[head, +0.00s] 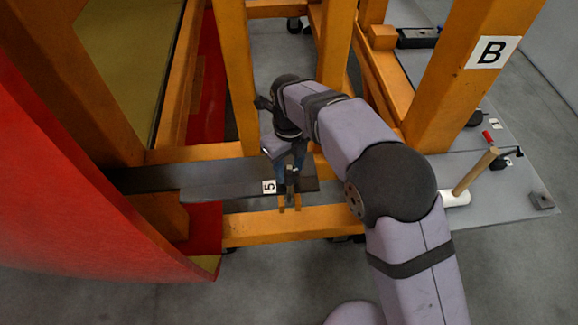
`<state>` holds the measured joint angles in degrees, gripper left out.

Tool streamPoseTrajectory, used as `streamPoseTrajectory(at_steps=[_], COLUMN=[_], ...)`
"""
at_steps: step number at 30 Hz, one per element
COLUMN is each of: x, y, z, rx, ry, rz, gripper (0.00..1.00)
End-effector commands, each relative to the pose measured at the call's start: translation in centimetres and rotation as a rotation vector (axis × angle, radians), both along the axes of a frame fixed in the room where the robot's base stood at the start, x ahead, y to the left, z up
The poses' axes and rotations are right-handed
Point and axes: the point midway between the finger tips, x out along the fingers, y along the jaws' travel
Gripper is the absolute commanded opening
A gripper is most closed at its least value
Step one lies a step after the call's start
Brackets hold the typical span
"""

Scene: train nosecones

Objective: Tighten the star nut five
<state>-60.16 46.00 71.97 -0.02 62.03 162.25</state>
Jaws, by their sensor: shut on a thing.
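The place marked with a white "5" label (269,187) is on a dark grey bar (220,190) that lies along an orange frame. My gripper (290,180) points down at the right of this label, near the bar's right end. It is shut on a small dark part, which I take to be star nut five (291,196). The fingers and wrist hide most of the nut, so its shape and its seating cannot be told.
Orange posts (237,80) stand close behind my gripper, and a post marked "B" (460,85) rises at right. A red curved shell (80,200) fills the left. A grey table (500,195) at right holds a mallet (470,178) and small tools.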

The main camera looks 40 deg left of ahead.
Motion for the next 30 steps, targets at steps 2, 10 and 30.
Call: streamPoseTrajectory(at_steps=[2,10,30], x=[0.18,0.16,0.09], y=[0.11,0.11,0.08], z=[0.27,0.27,0.20], rx=[0.005,0.005,0.004], ry=[-0.004,-0.004,-0.002], rz=[-0.047,-0.152,-0.177], gripper=[0.17,0.17,0.58])
